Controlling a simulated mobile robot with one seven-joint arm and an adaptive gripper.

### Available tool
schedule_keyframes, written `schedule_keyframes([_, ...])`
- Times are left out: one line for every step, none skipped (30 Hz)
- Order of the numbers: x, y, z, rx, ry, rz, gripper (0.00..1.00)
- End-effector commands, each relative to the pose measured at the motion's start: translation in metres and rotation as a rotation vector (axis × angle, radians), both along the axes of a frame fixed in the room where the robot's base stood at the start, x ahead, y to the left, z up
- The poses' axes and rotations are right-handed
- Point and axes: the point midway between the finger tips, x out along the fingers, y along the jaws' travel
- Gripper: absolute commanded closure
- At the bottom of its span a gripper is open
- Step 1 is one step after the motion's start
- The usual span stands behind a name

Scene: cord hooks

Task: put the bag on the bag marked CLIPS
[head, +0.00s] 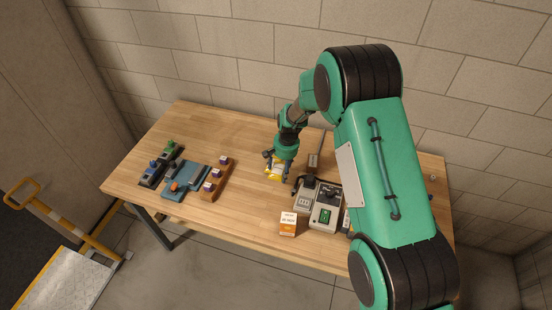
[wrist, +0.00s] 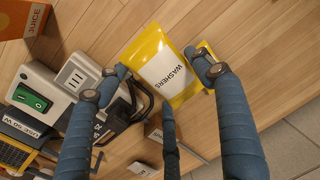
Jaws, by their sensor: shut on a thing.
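A yellow and white bag marked WASHERS (wrist: 168,68) lies between my fingers in the wrist view, its lettering readable. My gripper (wrist: 165,75) is shut on this bag. In the head view my gripper (head: 280,157) points down over the table, with yellow of a bag (head: 274,171) showing beneath it. Another yellow piece (wrist: 205,48) shows beside the WASHERS bag at my right finger. It is mostly hidden, and I cannot read any mark on it. No lettering CLIPS is readable in either view. I cannot tell whether the held bag touches what lies below.
Grey devices (head: 326,207) with a black cord stand close right of my gripper; one has a green switch (wrist: 32,97). An orange and white carton (head: 288,224) stands at the front edge. Blue trays (head: 184,178) and a wooden rack (head: 216,182) are left. Bare table lies between.

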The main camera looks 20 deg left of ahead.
Motion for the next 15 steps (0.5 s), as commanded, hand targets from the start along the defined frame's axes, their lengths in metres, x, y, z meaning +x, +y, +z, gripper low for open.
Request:
schedule_keyframes([0.007, 0.004, 0.000, 0.001, -0.002, 0.000, 0.63])
schedule_keyframes([0.010, 0.006, -0.001, 0.001, -0.001, 0.000, 0.63])
schedule_keyframes([0.015, 0.009, -0.001, 0.001, -0.002, 0.000, 0.63])
schedule_keyframes([0.018, 0.011, -0.002, 0.001, -0.001, 0.000, 0.63])
schedule_keyframes([0.021, 0.013, -0.002, 0.000, 0.000, 0.000, 0.63])
schedule_keyframes([0.026, 0.016, -0.002, 0.001, -0.001, 0.000, 0.63])
schedule_keyframes([0.030, 0.018, -0.002, 0.002, -0.002, -0.001, 0.63])
schedule_keyframes([0.033, 0.020, -0.003, 0.001, -0.001, -0.001, 0.63])
schedule_keyframes([0.037, 0.022, -0.004, 0.001, -0.001, -0.001, 0.63])
schedule_keyframes([0.040, 0.024, -0.004, 0.001, -0.001, -0.001, 0.63])
schedule_keyframes([0.043, 0.026, -0.004, 0.001, -0.001, -0.001, 0.63])
schedule_keyframes([0.048, 0.029, -0.005, 0.001, -0.001, -0.001, 0.63])
schedule_keyframes([0.051, 0.031, -0.005, 0.002, -0.002, -0.001, 0.63])
schedule_keyframes([0.054, 0.033, -0.006, 0.001, -0.001, -0.001, 0.63])
schedule_keyframes([0.058, 0.035, -0.006, 0.001, 0.000, -0.001, 0.63])
